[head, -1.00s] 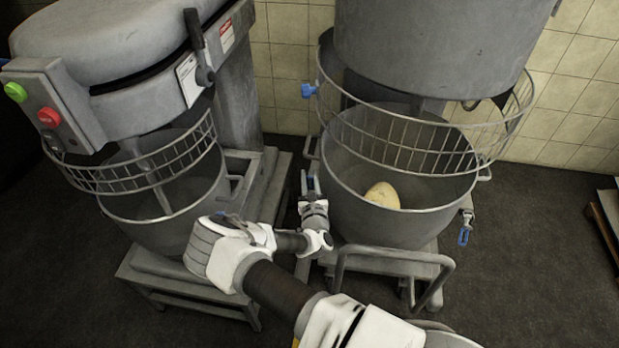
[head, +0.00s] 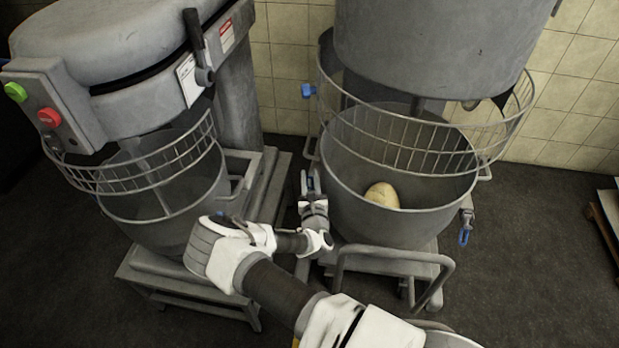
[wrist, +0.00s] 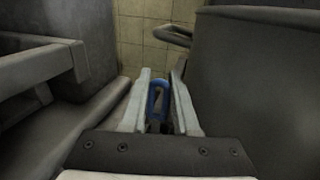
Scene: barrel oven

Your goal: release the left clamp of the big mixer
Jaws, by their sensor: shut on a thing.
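The big mixer's bowl (head: 395,220) stands at the right in the head view, with a pale lump of dough (head: 382,195) inside. My gripper (head: 311,180) is at the bowl's left side. In the wrist view, a blue clamp handle (wrist: 158,98) sits between the two fingers of my gripper (wrist: 158,100), and they are shut on it. The handle is the left clamp; its lower part is hidden by the gripper. The right clamp (head: 465,232) has a blue handle that hangs down on the bowl's right side.
A smaller mixer with its bowl (head: 165,210) stands close on the left, so the gap around my gripper is narrow. A wire guard (head: 400,145) hangs above the big bowl. A bent metal rail (head: 395,256) is in front of it. A tiled wall (head: 285,60) is behind.

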